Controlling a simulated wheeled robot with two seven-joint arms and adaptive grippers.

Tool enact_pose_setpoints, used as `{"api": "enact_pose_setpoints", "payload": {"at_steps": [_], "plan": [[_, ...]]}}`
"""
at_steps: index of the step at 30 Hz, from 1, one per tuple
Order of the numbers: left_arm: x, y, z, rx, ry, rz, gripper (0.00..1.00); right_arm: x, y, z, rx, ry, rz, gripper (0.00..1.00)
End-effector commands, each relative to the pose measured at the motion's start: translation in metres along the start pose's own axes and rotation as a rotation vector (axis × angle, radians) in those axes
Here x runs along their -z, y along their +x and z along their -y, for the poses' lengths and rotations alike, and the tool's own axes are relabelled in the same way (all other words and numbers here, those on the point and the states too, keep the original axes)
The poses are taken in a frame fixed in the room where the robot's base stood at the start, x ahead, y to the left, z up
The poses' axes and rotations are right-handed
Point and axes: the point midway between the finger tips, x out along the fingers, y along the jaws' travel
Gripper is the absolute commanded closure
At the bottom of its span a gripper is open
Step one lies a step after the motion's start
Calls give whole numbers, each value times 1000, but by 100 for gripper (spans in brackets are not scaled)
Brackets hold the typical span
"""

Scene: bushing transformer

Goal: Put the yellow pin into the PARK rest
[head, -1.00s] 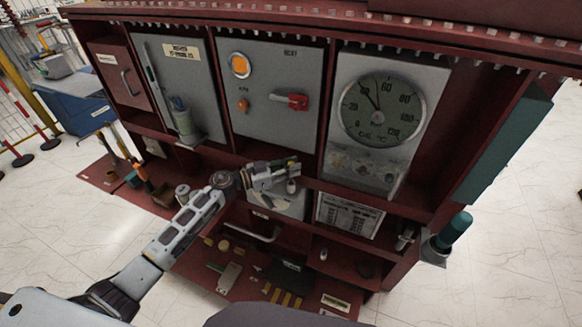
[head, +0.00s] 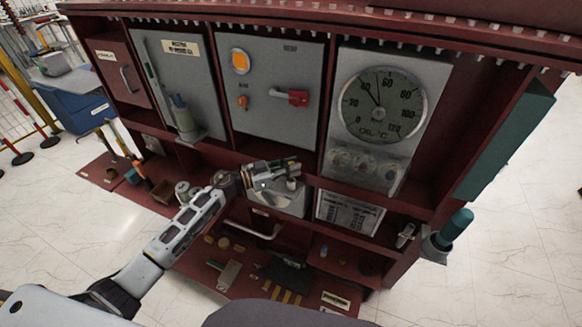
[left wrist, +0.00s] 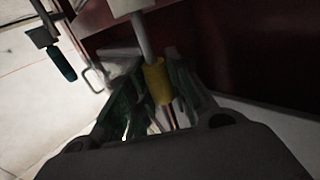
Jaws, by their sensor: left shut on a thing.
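My left gripper (head: 288,168) is in front of the cabinet's middle rail, above a grey box. In the left wrist view its fingers (left wrist: 155,88) are shut on the yellow pin (left wrist: 156,80). The pin's yellow body shows between the fingers, with a grey rod (left wrist: 142,36) running up from it towards a pale block and a thin coppery part below. In the head view the pin is too small and too covered by the gripper to make out. I cannot pick out the PARK rest by any readable label. My right gripper is not in view.
The dark red cabinet (head: 240,157) holds a dial gauge (head: 382,104), a panel with a red handle (head: 291,97) and a grey box (head: 275,202) below my gripper. Several small items lie on the lower shelf. A teal-handled tool (head: 455,226) stands in a holder at the right end.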

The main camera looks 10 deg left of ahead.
Motion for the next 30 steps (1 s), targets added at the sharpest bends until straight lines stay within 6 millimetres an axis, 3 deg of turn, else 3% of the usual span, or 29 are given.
{"api": "enact_pose_setpoints", "payload": {"at_steps": [30], "plan": [[-16,0,0,0,0,0,100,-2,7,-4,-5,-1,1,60]]}}
